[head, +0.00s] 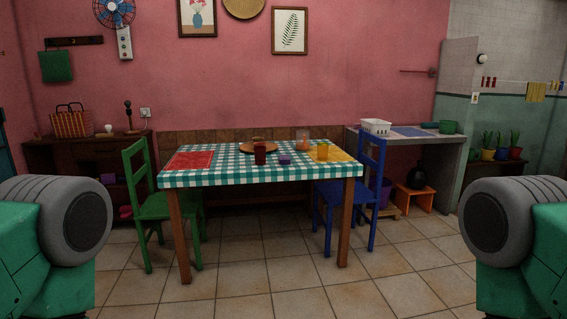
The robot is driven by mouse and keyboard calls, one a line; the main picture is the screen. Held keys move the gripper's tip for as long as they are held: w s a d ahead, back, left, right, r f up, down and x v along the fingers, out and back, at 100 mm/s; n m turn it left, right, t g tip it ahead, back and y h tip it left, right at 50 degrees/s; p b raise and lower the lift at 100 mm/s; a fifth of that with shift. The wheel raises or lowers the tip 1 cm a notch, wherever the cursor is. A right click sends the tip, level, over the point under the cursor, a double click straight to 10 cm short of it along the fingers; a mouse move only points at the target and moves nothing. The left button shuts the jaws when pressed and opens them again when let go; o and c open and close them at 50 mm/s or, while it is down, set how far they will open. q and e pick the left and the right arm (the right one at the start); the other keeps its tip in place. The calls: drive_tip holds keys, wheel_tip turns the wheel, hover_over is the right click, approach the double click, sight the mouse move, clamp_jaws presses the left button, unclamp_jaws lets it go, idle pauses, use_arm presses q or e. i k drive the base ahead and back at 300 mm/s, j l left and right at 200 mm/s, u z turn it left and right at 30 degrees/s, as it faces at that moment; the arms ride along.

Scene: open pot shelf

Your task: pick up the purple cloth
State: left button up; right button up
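A small purple item (285,160) lies near the middle of the table (225,177), which has a green and white checked cover. It is too small to tell whether it is a folded cloth. Another small purple item (108,179) shows on the dark shelf at the left, behind the green chair, and its kind is also unclear. Neither of my grippers is in view. Only parts of my arms show at the lower left and lower right edges, well apart from the table.
A green chair (150,206) stands left, a blue chair (354,198) right. The tiled floor (235,296) in front is clear.

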sight(282, 158)
drive_tip(key=i+z, duration=0.1)
drive_tip(key=z, duration=0.35)
drive_tip(key=i+j+z, duration=0.4)
drive_tip(key=j, duration=0.25)
drive_tip(key=i+j+z, duration=0.45)
drive_tip(key=j, duration=0.35)
